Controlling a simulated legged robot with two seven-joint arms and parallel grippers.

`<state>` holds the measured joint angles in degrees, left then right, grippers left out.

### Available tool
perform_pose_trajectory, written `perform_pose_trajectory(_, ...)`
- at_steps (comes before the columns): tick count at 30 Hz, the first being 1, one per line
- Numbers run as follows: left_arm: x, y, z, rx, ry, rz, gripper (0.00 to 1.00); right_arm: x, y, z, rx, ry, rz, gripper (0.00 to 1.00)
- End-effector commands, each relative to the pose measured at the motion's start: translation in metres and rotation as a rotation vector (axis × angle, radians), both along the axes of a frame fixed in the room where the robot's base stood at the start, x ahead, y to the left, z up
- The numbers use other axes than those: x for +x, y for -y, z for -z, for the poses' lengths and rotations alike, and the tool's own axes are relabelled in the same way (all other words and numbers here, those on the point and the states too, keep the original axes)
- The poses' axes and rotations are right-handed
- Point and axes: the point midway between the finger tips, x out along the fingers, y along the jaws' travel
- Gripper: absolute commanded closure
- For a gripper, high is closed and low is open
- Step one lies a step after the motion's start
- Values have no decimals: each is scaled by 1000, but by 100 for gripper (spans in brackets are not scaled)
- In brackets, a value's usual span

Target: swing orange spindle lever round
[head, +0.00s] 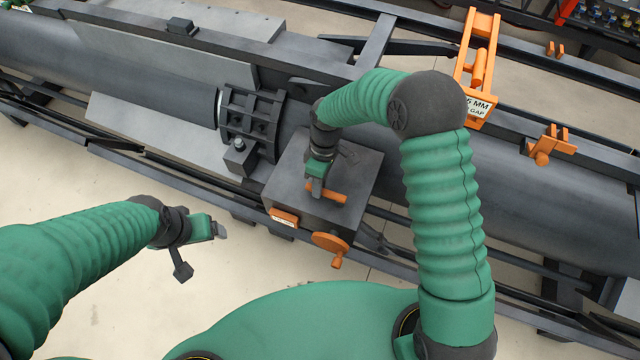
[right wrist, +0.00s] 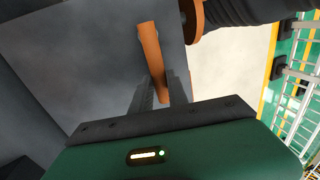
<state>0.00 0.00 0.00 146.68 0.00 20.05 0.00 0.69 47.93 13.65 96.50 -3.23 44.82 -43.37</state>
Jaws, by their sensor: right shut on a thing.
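The orange spindle lever (head: 328,192) lies on top of the grey box (head: 350,215) at the middle of the machine. My right gripper (head: 317,190) comes down on it from above and is shut on the lever. In the right wrist view the lever (right wrist: 149,50) runs between the two fingers (right wrist: 160,92), with its far end sticking out past them. The fingers hide part of the lever. My left gripper (head: 220,230) is held out in front of the machine at the left, away from the lever. Whether its fingers are apart is too small to tell.
An orange handwheel (head: 331,243) with a knob and an orange plate (head: 284,217) sit on the box's front side. A dark clamp (head: 250,120) stands left of the box on the long pipe (head: 130,62). An orange gap gauge frame (head: 478,65) stands behind at the right.

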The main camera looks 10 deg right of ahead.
Motion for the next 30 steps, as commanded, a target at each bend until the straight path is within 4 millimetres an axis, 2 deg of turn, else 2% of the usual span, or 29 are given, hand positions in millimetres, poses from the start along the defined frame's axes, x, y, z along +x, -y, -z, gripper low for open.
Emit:
perform_pose_trajectory(1, 0, 0, -1, 0, 0, 0, 18, 7, -2, -4, 5, 20, 4, 78)
perform_pose_trajectory(6, 0, 0, -1, 0, 0, 0, 18, 5, -1, -3, 3, 14, 3, 59)
perform_pose_trajectory(17, 0, 0, 3, 0, 0, 0, 18, 4, 0, -8, 2, 10, 1, 59)
perform_pose_trajectory(20, 0, 0, 9, 0, 0, 0, 18, 8, 2, -24, 2, 13, 2, 59)
perform_pose_trajectory(30, 0, 0, 30, 0, 0, 0, 18, 25, 12, -119, 1, 14, 3, 59)
